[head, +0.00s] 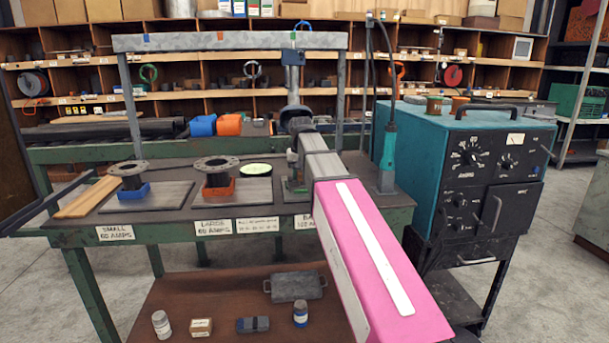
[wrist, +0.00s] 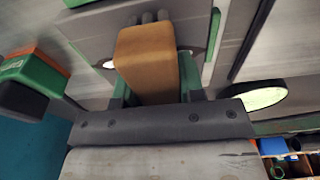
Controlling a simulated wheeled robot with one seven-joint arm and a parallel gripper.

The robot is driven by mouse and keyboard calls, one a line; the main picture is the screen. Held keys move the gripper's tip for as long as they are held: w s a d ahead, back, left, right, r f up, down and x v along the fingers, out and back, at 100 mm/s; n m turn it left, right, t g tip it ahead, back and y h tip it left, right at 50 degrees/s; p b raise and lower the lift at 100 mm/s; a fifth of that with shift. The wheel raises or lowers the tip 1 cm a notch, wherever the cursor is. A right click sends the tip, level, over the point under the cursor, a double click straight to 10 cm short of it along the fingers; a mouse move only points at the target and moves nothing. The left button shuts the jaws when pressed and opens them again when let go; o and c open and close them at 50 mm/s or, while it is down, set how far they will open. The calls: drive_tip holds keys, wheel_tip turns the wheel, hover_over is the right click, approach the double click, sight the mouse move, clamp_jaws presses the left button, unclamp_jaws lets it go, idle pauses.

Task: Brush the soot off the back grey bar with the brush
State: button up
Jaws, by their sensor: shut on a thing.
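My gripper (wrist: 155,90) is shut on a brown wooden block, which looks like the brush (wrist: 147,58). Dark rounded shapes show at its far end; whether they are bristles is unclear. In the head view my gripper (head: 293,183) is low over the right part of the bench, mostly hidden by my pink arm. A long grey bar (head: 215,42) with coloured marks spans the frame above the bench. I cannot tell whether this is the back grey bar, and no soot can be made out. No contact between brush and a bar is visible.
The bench (head: 95,212) carries a flange over a blue block (head: 133,191), another over an orange block (head: 218,187), and a lime disc (head: 256,169). The lime disc also shows in the wrist view (wrist: 265,97). A teal machine (head: 425,150) stands close to the right.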

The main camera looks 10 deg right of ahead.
sight(291, 180)
drive_tip(key=shift+a, duration=1.75)
drive_tip(key=shift+d, duration=4.85)
drive_tip(key=shift+a, duration=4.85)
drive_tip(key=shift+d+r, duration=0.1)
drive_tip(key=shift+d, duration=4.75)
drive_tip(key=shift+a, duration=1.25)
